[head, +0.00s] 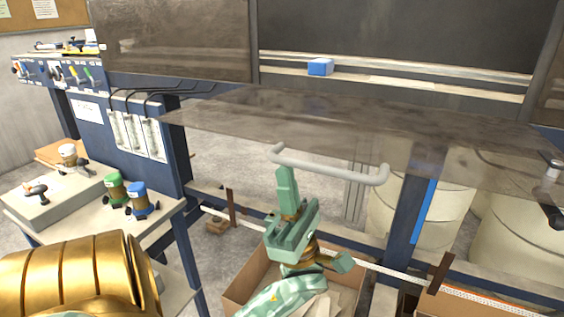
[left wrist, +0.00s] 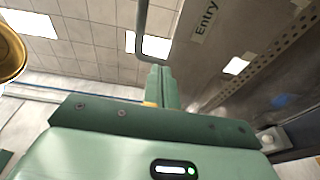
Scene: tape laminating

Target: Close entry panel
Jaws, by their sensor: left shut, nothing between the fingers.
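The entry panel (head: 350,128) is a clear, smoky sheet. In the head view it stands out from the machine toward me, raised open, with a grey bar handle (head: 330,170) along its near edge. The left wrist view shows the panel (left wrist: 235,45) with its "Entry" label, and the handle (left wrist: 142,35) beside it. My left gripper (head: 287,178) is green, shut and empty, pointing up at the left part of the handle. Its fingers (left wrist: 160,85) also show in the wrist view, just below the handle's bend. I cannot tell whether they touch it. My right gripper is not in view.
A blue block (head: 320,67) sits on the machine's ledge. An open cardboard box (head: 240,290) stands below my left gripper. A side table at left holds green (head: 115,187) and blue (head: 140,198) handled items. A blue post (head: 408,215) stands right of the handle.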

